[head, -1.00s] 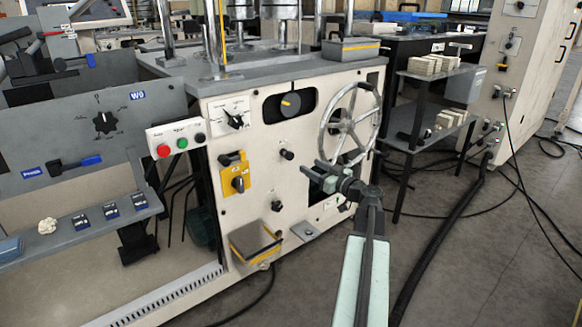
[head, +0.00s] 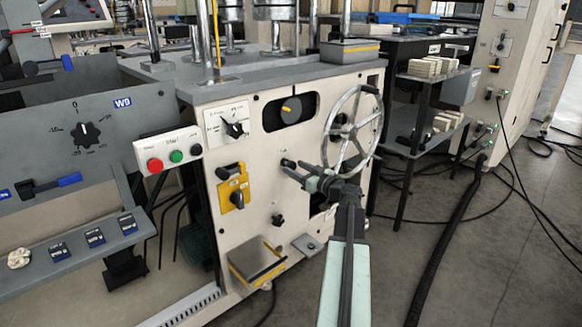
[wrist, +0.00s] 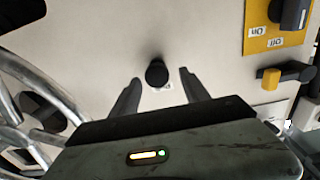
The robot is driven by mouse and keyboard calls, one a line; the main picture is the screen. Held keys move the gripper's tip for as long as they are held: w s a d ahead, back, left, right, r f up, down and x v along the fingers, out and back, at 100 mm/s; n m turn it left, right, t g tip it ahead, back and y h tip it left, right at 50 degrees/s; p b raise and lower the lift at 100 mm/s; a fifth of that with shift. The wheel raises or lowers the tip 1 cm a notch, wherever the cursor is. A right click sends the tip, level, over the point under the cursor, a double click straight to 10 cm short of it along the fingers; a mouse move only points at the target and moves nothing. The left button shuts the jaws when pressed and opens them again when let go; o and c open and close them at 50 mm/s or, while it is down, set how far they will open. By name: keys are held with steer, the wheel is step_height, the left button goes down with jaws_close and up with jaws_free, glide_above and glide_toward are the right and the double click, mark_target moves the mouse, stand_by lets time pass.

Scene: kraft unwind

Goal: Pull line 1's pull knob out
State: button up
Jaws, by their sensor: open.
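The black round pull knob (wrist: 156,73) sticks out of the cream panel, with a small white label partly hidden beside it. In the wrist view it sits between the tips of my open gripper (wrist: 158,78), with a gap on each side. Its depth relative to the tips is hard to tell. In the head view my gripper (head: 288,170) is at the panel front, left of the handwheel, and largely covers the knob. The gripper is open and empty.
A spoked handwheel (head: 351,128) is close on the right of my gripper. A yellow switch plate (head: 232,190) is to the left. A black star knob (head: 277,220) and a small box (head: 256,260) are below. A red-green-black button box (head: 168,150) is further left.

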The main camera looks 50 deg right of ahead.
mark_target(293, 167)
steer(key=w, duration=0.3)
steer(key=shift+w+d, duration=0.1)
steer(key=shift+d, duration=0.2)
jaws_close()
stand_by(1.2)
